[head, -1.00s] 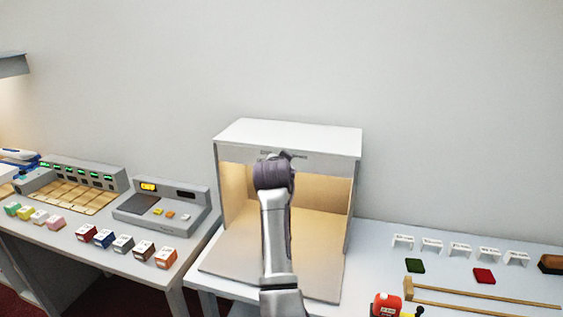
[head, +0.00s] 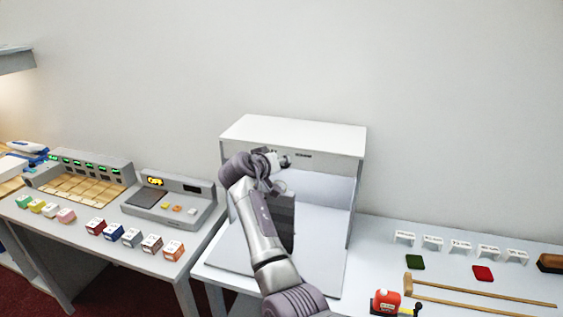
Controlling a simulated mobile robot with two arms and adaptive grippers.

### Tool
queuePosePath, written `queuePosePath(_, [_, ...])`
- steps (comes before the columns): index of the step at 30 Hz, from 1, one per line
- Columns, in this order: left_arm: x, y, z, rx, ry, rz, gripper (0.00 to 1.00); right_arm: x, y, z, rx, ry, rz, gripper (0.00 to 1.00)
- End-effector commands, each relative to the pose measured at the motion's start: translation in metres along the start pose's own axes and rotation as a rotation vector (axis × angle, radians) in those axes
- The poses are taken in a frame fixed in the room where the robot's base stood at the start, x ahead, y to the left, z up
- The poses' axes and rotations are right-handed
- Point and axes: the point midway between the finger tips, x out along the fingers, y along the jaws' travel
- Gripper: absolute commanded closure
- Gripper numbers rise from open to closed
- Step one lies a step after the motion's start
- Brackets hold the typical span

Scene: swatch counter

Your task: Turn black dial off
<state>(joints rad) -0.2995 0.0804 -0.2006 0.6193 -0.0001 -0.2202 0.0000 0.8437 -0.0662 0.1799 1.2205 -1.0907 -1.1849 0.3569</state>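The light booth (head: 330,142) is a white open-fronted box with a pale grey inside. A small black shape that looks like the black dial (head: 286,161) is on its front header, beside a short dark label. My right gripper (head: 274,166) is at the header, right at the dial and partly covering it. Its fingers are small and overlap the dial, so I cannot tell whether they grip it or are apart. The dial's pointer cannot be read. The arm rises from the bottom centre across the booth opening. My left gripper is out of view.
Left, a counter holds a lit console (head: 88,175), a smaller device (head: 170,203) and several coloured blocks. Right of the booth, the table holds small white signs, a green pad (head: 415,262), a red pad (head: 482,273), wooden rods and a red object (head: 387,300).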

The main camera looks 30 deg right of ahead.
Motion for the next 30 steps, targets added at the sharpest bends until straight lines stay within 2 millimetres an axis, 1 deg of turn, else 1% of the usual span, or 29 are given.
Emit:
queuePosePath(1, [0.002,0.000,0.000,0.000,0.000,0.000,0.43,0.001,0.001,-0.004,-0.041,0.010,0.022,1.00])
queuePosePath(21, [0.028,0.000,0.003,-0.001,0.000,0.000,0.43,0.003,-0.010,0.002,-0.627,0.008,0.269,1.00])
queuePosePath(30, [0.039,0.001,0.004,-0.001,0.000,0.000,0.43,0.004,-0.013,0.004,-0.857,0.007,0.365,1.00])
